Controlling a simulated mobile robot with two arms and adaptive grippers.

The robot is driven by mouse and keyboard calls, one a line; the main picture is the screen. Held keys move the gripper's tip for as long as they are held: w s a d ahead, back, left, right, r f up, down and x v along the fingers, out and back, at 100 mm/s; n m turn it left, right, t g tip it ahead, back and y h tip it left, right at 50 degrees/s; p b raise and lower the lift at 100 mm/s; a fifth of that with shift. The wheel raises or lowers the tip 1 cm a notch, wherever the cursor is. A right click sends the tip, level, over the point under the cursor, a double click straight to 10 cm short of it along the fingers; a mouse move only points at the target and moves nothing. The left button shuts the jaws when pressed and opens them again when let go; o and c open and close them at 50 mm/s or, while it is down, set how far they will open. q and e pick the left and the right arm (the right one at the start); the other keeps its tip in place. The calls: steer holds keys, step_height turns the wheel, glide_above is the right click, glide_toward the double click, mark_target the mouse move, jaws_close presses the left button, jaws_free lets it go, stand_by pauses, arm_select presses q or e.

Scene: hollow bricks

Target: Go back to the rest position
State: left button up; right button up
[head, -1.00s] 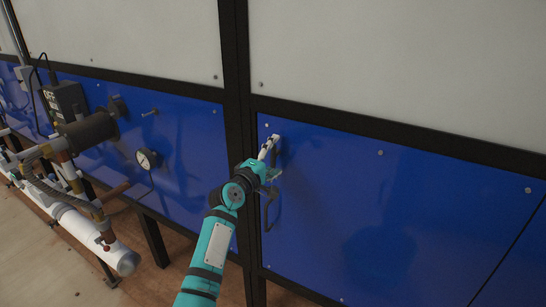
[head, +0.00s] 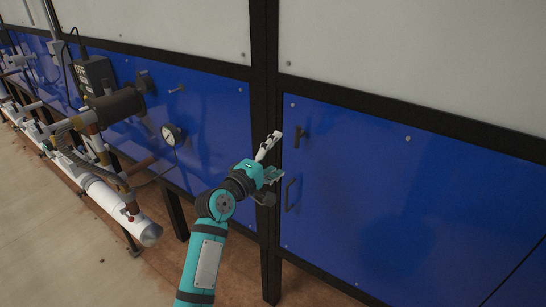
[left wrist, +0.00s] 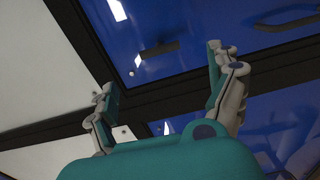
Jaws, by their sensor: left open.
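My left gripper (head: 270,158) is open and empty in the head view. It is in front of the black frame post, left of the blue door (head: 370,200). The door has a dark upper latch (head: 300,137) and a dark lower handle (head: 289,195) near its left edge. The gripper appears apart from both. In the left wrist view the two fingers (left wrist: 162,75) are spread wide with nothing between them. The latch (left wrist: 158,50) and the handle (left wrist: 287,22) show beyond the fingers. My right gripper is in neither view.
A blue panel with a round gauge (head: 172,134) is left of the post. White pipes (head: 118,205) and a dark cylindrical motor-like part (head: 118,105) stand out in front of it. The floor (head: 60,250) at lower left is clear.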

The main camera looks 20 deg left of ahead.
arm_select(q)
steer(key=shift+s+a, duration=0.1)
steer(key=shift+s, duration=0.3)
step_height(320, 180, down, 15)
steer(key=m+g+y+b, duration=0.1)
steer(key=g, duration=0.2)
steer(key=s+f+m+g+y+b, duration=0.15)
steer(key=s+f, duration=0.35)
steer(key=f, duration=0.7)
steer(key=s+f+m+g, duration=0.25)
steer(key=s+f, duration=0.35)
steer(key=f, duration=0.5)
steer(key=s+f+m+g+y+b, duration=0.15)
steer(key=s+f, duration=0.35)
steer(key=f, duration=0.7)
steer(key=s+a+f+m+g+b, duration=0.2)
steer(key=s+f+m+g, duration=0.25)
steer(key=s+f, duration=1.35)
steer(key=s+a+f+m+g, duration=0.1)
steer(key=s+f+m, duration=0.1)
steer(key=s, duration=1)
steer(key=s+a+f+m+g+y, duration=0.1)
steer(key=s+a+f+m+g, duration=0.1)
steer(key=s, duration=0.9)
steer(key=shift+s+f+m+y+b, duration=0.3)
steer(key=shift+s+f+m+b, duration=0.15)
steer(key=shift+f+m, duration=0.35)
steer(key=shift+w+f, duration=0.1)
